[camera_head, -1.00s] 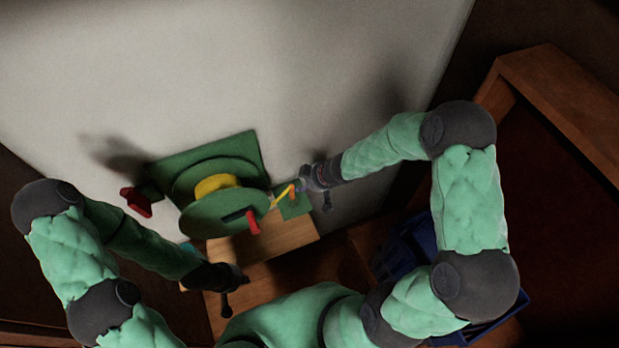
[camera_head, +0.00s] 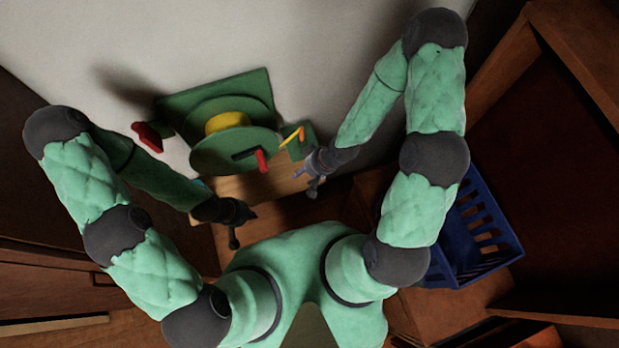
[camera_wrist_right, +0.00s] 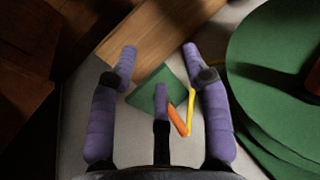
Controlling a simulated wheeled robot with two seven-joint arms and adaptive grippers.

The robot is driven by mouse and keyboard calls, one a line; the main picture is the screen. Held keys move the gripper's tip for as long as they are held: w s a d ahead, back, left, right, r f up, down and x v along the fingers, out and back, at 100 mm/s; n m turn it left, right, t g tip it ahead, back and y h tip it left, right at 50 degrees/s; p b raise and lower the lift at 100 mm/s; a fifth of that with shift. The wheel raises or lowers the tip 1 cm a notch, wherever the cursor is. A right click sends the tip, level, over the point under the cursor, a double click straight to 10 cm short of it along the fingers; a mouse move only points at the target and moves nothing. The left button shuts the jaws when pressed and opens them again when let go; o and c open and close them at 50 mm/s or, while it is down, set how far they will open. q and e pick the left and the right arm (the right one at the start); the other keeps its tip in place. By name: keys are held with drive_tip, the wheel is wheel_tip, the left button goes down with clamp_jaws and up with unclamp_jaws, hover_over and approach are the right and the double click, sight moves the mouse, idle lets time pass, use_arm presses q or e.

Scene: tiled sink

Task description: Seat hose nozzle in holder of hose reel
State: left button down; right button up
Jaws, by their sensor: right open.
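The green hose reel (camera_head: 215,150) with a yellow hose drum (camera_head: 228,122) is at the pale wall. To its right is a small green plate (camera_head: 306,143), which also shows in the right wrist view (camera_wrist_right: 150,88). The orange nozzle (camera_head: 301,133) on the yellow hose (camera_head: 289,139) is at this plate; in the wrist view the nozzle (camera_wrist_right: 177,122) is partly behind a finger. I cannot tell whether it sits in a holder. My right gripper (camera_head: 304,172) is open and empty, just below the plate. My left gripper (camera_head: 248,214) is below the reel, its fingers unclear.
A red handle (camera_head: 262,160) sticks out from the reel's front. A red part (camera_head: 148,137) is left of the reel. A wooden board (camera_head: 262,187) lies below the reel. A blue crate (camera_head: 480,235) stands at the right, beside my right arm.

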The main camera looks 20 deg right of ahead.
drive_tip(key=s+a+f+m+g, duration=0.1)
drive_tip(key=s+f+m, duration=0.1)
drive_tip(key=s+f, duration=0.2)
drive_tip(key=s, duration=0.3)
drive_tip(key=shift+g+h, duration=0.4)
wheel_tip(320, 180, down, 17)
drive_tip(key=b, duration=1.7)
drive_tip(key=shift+f, duration=0.15)
